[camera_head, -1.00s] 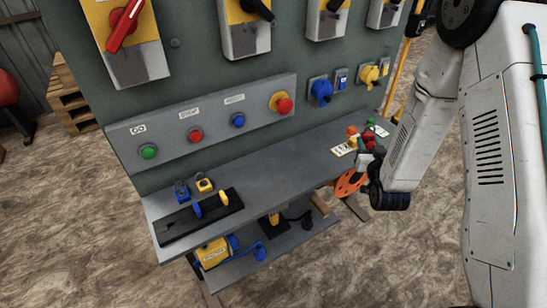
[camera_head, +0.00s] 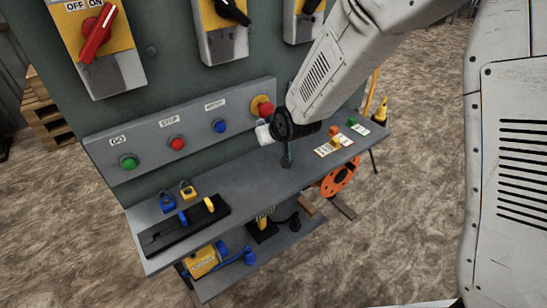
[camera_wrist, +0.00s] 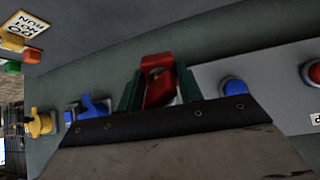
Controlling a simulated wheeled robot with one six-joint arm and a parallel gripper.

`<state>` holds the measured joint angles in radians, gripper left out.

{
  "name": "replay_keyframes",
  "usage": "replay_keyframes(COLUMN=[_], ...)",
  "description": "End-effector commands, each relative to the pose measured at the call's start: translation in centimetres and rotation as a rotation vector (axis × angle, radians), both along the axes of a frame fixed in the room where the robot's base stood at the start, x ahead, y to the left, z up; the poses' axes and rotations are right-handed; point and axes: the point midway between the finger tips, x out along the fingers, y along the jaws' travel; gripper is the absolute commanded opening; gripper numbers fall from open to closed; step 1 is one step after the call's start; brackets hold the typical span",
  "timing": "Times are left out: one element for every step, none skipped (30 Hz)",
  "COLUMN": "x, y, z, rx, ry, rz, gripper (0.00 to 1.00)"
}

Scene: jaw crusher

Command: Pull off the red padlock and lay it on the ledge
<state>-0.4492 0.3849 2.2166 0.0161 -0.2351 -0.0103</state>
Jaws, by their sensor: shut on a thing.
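The red padlock (camera_wrist: 158,85) is between the green fingers of my gripper (camera_wrist: 160,92) in the wrist view, and the gripper is shut on it. In the head view my gripper (camera_head: 287,160) points down close over the grey ledge (camera_head: 262,178), right of its middle. The padlock cannot be made out in the head view; my wrist and fingers cover that spot. I cannot tell whether it touches the ledge.
A blue padlock (camera_head: 167,204) and a yellow padlock (camera_head: 188,192) stand at the ledge's left, behind a black tray (camera_head: 160,240). Tags (camera_head: 327,149) and small coloured items lie at its right. A button panel (camera_head: 200,148) rises behind. The ledge between is clear.

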Motion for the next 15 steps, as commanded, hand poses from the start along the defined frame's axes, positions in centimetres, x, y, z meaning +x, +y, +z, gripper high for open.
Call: replay_keyframes(x=[-0.6,-0.9,-1.4,-1.8,-2.1,-2.6,-2.9,-3.3,-3.7,-3.9,-4.2,-4.5,-4.5,-4.6,-4.7], y=[0.9,1.2,1.7,2.0,2.2,2.6,2.8,3.0,3.2,3.3,3.4,3.5,3.5,3.5,3.6], z=[-0.1,-0.2,-0.4,-0.5,-0.7,-0.8,-0.9,-1.0,-1.2,-1.3,-1.3,-1.4,-1.4,-1.5,-1.5], rx=[-0.011,-0.018,-0.026,-0.034,-0.040,-0.049,-0.054,-0.062,-0.068,-0.073,-0.077,-0.082,-0.083,-0.085,-0.086], ry=[0.023,0.036,0.055,0.068,0.080,0.097,0.108,0.120,0.133,0.141,0.149,0.159,0.160,0.162,0.165], rz=[0.017,0.025,0.035,0.042,0.047,0.057,0.062,0.067,0.073,0.076,0.080,0.085,0.087,0.087,0.090], gripper=[0.21,0.21,0.21,0.21,0.21,0.21,0.21,0.21,0.21,0.21,0.21,0.21,0.21,0.21,0.21])
